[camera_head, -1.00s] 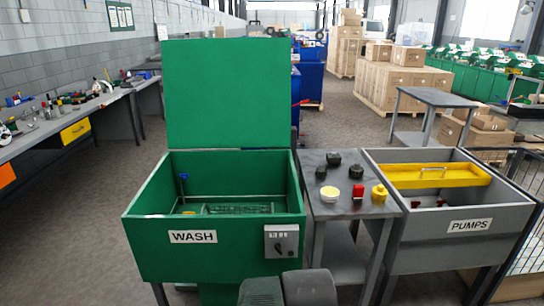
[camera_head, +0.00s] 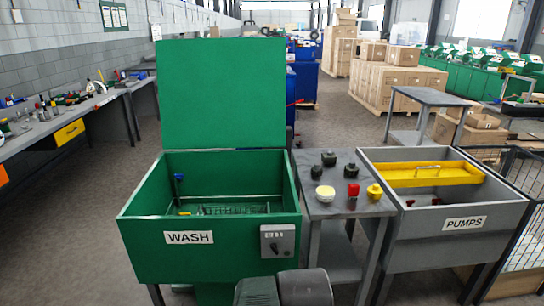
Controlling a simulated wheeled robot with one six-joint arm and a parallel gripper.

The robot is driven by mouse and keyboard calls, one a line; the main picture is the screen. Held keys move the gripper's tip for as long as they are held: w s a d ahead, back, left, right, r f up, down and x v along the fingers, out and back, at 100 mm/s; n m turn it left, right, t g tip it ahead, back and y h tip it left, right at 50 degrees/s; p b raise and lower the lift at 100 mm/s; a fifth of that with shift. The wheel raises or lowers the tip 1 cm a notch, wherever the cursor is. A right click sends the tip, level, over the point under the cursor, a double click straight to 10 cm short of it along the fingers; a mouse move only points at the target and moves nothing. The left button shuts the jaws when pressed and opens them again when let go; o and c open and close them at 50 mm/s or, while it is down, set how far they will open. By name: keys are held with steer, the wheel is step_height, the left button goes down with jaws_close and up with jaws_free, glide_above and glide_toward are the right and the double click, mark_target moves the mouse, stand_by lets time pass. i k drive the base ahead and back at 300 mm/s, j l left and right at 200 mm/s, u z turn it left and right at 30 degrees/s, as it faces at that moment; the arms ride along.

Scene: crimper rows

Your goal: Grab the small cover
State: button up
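No part is plainly marked as the small cover. A yellow panel with a handle (camera_head: 405,176) lies across the back of the grey PUMPS bin (camera_head: 440,250). On the grey side table (camera_head: 340,207) stand small parts: a round cream-topped part (camera_head: 325,194), a red part (camera_head: 353,190), a yellow part (camera_head: 375,191) and several black parts (camera_head: 329,158). Which of these is the small cover I cannot tell. My gripper is not in view; only dark rounded parts, seemingly of my arm, show at the bottom edge.
The green WASH basin (camera_head: 145,252) stands left of the table with its large lid (camera_head: 220,95) upright. A blue-tipped item and something yellow show inside. A wire fence (camera_head: 522,175) borders the right. Wooden crates (camera_head: 395,90) and another grey table (camera_head: 430,97) stand behind.

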mark_target(328, 158)
steer(key=i+l+u, duration=0.1)
steer(key=i+l, duration=0.15)
steer(key=i+l+u, duration=0.15)
steer(key=l, duration=0.2)
steer(key=i+l+u, duration=0.1)
steer(key=i+l, duration=0.2)
steer(key=i+l+u, duration=0.15)
steer(key=l, duration=0.25)
steer(key=i+l+u, duration=0.1)
steer(key=l, duration=0.3)
steer(key=i+l+u, duration=0.15)
steer(key=i+l, duration=0.15)
steer(key=i+l+u, duration=0.1)
steer(key=l, duration=0.4)
